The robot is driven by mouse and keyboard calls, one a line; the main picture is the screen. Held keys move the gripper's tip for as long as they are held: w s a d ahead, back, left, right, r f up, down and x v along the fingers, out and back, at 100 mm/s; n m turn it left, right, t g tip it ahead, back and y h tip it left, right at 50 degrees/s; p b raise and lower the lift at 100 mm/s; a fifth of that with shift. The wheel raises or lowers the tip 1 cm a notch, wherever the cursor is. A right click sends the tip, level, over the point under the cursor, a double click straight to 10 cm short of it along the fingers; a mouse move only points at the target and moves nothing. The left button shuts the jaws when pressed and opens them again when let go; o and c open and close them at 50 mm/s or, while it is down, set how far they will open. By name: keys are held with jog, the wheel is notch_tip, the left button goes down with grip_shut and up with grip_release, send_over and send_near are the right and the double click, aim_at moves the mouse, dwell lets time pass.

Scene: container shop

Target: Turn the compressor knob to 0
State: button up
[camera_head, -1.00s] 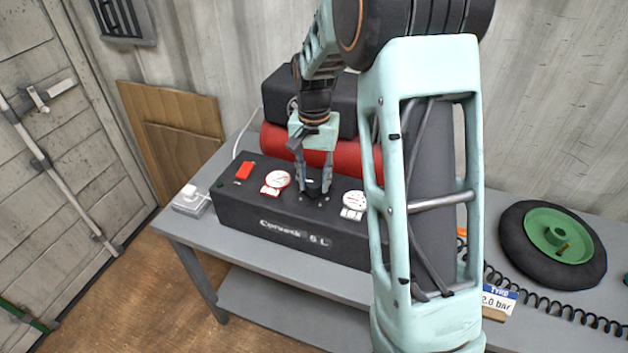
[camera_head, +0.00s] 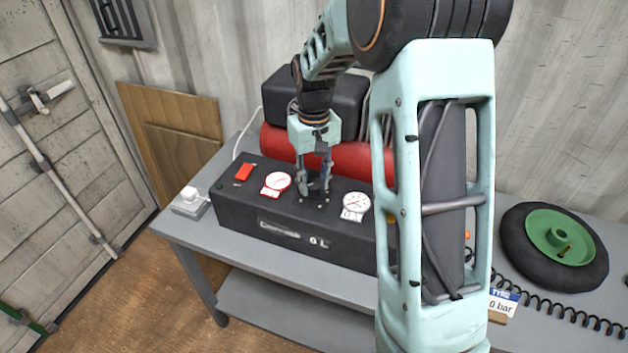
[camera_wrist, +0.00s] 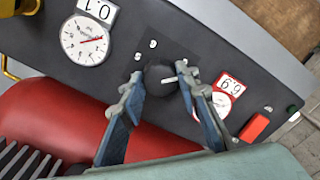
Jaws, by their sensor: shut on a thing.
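The compressor (camera_head: 290,228) is a black box on the grey bench with a red tank (camera_head: 350,158) behind it. Its knob (camera_wrist: 160,80) is round and black with a white mark, on the top panel between two gauges. My gripper (camera_head: 318,188) points down over the panel and is shut on the knob. In the wrist view, its two blue-grey fingers (camera_wrist: 155,88) stand on either side of the knob. The knob is mostly hidden in the head view.
One gauge (camera_head: 277,182) has a red display reading 6.9; the other gauge (camera_head: 356,203) has a white display. A red switch (camera_head: 243,172) sits at the panel's left. A green-hubbed wheel (camera_head: 556,240) and a coiled hose (camera_head: 565,314) lie to the right.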

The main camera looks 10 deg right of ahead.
aim_at(314, 183)
dwell(0.4)
jog(key=o, duration=1.2)
jog(key=shift+c, duration=0.2)
jog(key=shift+r, duration=0.1)
notch_tip(314, 183, up, 12)
